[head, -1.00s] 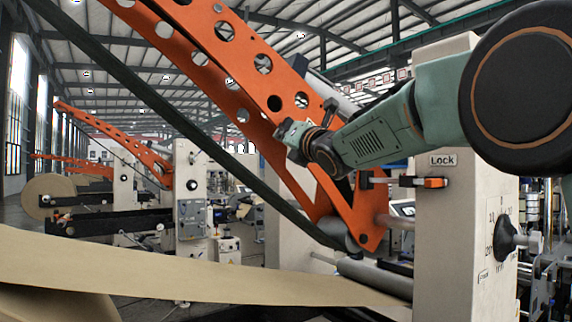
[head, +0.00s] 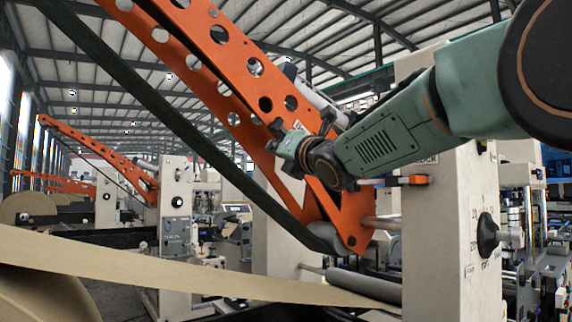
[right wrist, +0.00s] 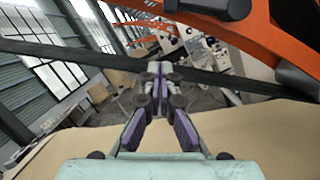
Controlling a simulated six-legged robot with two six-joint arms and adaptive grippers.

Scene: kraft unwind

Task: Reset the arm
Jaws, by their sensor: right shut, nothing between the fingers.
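My right arm reaches in from the right of the head view, with its wrist and gripper (head: 289,146) in front of the orange perforated arm (head: 240,75) of the machine. In the right wrist view the gripper (right wrist: 158,70) is shut, its fingertips together and nothing between them. The orange arm is raised, slanting from the upper left down to its pivot beside the pale post; it also shows at the top of the right wrist view (right wrist: 265,38). I cannot tell from the head view whether my gripper touches it. My left gripper is not in view.
A pale machine post (head: 448,240) with a black knob (head: 488,236) and an orange-ended latch (head: 414,181) stands at the right. A brown paper web (head: 190,278) crosses the lower left. A dark strap (head: 150,98) runs diagonally beside the orange arm. Similar machines stand behind.

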